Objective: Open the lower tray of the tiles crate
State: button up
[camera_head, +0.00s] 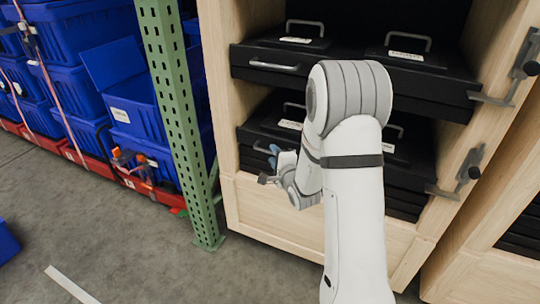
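A pale wooden crate (231,186) holds two black trays, one above the other; I cannot read which crate is labelled tiles. The upper tray (340,76) has a front handle (275,65) and sticks out somewhat. The lower tray (247,135) sits below it, its middle hidden behind my arm. My gripper (271,167) is at the left part of the lower tray's front, by the wooden front board. It is small and partly hidden by my wrist, so I cannot tell whether it is open, shut or touching the handle.
Metal latches (500,92) and (459,178) stand on the crate's right post. A green perforated post (178,100) is close on the left. Blue totes (95,88) with straps stand on a red base beyond it. Another wooden crate (490,230) is at right.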

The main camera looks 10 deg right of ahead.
jog(key=shift+x, duration=1.45)
jog(key=shift+c, duration=0.5)
grip_shut()
